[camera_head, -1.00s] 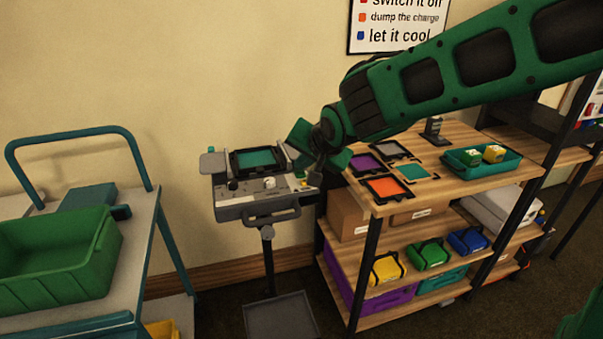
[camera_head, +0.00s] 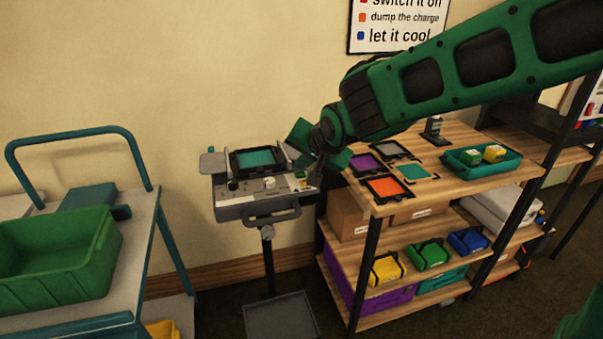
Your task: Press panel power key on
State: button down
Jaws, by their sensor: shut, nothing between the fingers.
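A grey control panel (camera_head: 232,203) stands on a thin post in the middle of the view, with a teal square in a black frame (camera_head: 258,159) on top. Its front face has a dark knob, a pale knob (camera_head: 269,183) and small coloured marks near its right end. The power key is too small to make out for sure. My gripper (camera_head: 305,180) is at the right end of the panel, shut and empty, partly hidden by my green wrist. I cannot tell whether its tips touch the panel.
A wooden shelf unit (camera_head: 460,187) on the right holds coloured square tiles, a teal tray (camera_head: 510,160) and several small cases. A cart with a green bin (camera_head: 60,262) stands on the left. A sign (camera_head: 400,22) hangs on the wall behind my arm.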

aim_at(302, 175)
jog(key=shift+f, duration=0.15)
dwell(0.5)
jog(key=shift+s+f, duration=0.15)
jog(key=shift+f, duration=0.15)
jog(key=shift+r, duration=0.55)
notch_tip(302, 175, up, 6)
dwell(0.9)
